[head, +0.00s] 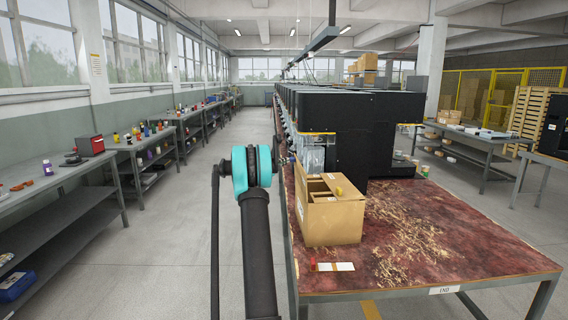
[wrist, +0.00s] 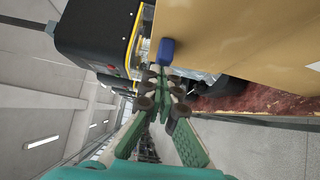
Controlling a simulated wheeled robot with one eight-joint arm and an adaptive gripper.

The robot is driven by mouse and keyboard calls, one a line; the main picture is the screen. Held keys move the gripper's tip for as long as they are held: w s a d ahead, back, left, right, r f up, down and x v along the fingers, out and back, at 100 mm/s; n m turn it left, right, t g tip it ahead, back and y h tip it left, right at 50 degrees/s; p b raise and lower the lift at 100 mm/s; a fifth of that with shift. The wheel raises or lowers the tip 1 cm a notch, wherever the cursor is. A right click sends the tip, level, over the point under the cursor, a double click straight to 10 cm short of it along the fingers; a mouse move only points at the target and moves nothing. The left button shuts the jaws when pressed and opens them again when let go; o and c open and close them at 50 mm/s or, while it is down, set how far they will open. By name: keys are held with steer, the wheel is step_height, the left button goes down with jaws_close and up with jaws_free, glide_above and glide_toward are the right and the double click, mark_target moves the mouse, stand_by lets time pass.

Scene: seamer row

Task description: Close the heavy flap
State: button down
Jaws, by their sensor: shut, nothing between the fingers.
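An open-topped cardboard box (head: 332,222) stands on the near left part of the red-brown table. I cannot tell which flap is the heavy one. In the wrist view a large tan cardboard panel (wrist: 235,35) fills the upper right, with a small blue block (wrist: 166,52) at its left edge. My gripper (wrist: 164,76) is shut and empty, with its tips close to the blue block. I cannot tell whether they touch. My arm mostly hides the gripper in the head view.
A white card (head: 335,267) with a red item lies in front. Black machines (head: 365,120) stand behind the box. Shelved benches (head: 60,195) line the left wall, with clear aisle floor (head: 180,240) between.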

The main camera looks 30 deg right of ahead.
steer(key=shift+s+d+r+m+y, duration=0.25)
steer(key=shift+d+r+m+y, duration=0.1)
steer(key=shift+d, duration=0.1)
steer(key=shift+s+d+r+m+y, duration=0.2)
steer(key=shift+s+d+m+y, duration=0.05)
steer(key=shift+d+m+y, duration=0.15)
steer(key=s+d+f+m+t+y, duration=0.1)
steer(key=s+d+f+m+y, duration=0.1)
steer(key=d+y, duration=0.3)
steer(key=s+d+f+m+t+y, duration=0.1)
steer(key=s+d+f+m+y, duration=0.2)
steer(key=d, duration=0.6)
steer(key=shift+s+f+m+y, duration=0.25)
steer(key=shift+s+m+y, duration=0.95)
steer(key=shift+y, duration=0.35)
steer(key=shift+d, duration=0.15)
steer(key=shift+r, duration=0.1)
